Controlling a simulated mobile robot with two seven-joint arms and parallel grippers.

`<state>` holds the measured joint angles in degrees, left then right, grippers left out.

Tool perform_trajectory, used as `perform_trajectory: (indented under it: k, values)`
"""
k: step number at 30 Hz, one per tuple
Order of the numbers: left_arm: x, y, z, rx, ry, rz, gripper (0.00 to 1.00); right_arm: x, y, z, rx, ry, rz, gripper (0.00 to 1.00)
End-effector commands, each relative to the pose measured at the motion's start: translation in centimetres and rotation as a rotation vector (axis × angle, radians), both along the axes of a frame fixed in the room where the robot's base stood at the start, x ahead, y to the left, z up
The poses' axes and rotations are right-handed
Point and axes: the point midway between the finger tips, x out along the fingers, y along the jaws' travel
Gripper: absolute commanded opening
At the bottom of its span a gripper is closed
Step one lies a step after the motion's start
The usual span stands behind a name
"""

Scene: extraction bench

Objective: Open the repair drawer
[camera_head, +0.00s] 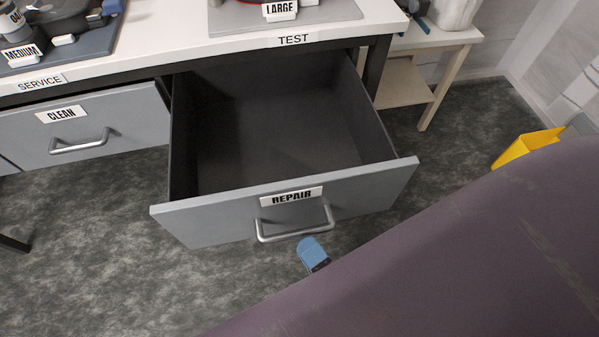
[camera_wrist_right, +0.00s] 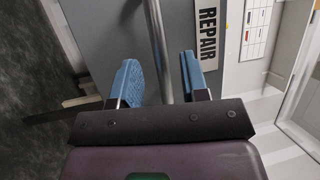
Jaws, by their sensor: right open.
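The repair drawer (camera_head: 290,207) stands pulled far out from under the bench in the head view. Its dark inside looks empty. Its front carries a REPAIR label (camera_head: 291,196) and a silver bar handle (camera_head: 296,224). My right gripper (camera_head: 308,247) is just below the handle in the head view; only one blue finger shows past my large arm link. In the right wrist view the two blue fingers of my right gripper (camera_wrist_right: 160,80) are apart, with the handle bar (camera_wrist_right: 158,45) between them. I cannot tell whether either finger touches the bar. My left gripper is not in view.
The CLEAN drawer (camera_head: 85,130) to the left is shut or nearly shut. The white bench top (camera_head: 190,35) above holds trays marked MEDIUM and LARGE. A small side table (camera_head: 435,45) stands at the right, and a yellow object (camera_head: 525,147) is on the floor. Floor at the left front is clear.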

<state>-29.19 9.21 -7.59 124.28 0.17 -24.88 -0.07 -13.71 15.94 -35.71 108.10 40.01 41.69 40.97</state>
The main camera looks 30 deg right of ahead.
Motion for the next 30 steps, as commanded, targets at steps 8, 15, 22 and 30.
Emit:
perform_trajectory:
  k: [8, 15, 22, 30]
  values:
    - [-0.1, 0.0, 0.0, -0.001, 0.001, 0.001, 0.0, -4.8, -0.6, -0.9, -0.001, 0.001, 0.001, 0.41]
    - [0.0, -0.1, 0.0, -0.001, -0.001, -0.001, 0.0, -6.7, -0.8, -1.2, -0.001, 0.0, 0.001, 0.41]
    - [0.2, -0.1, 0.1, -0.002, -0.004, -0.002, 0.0, -6.8, -0.8, -1.2, 0.0, -0.001, 0.0, 0.41]
    - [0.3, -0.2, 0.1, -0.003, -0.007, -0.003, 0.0, -6.8, -0.8, -1.2, 0.0, -0.001, 0.0, 0.41]
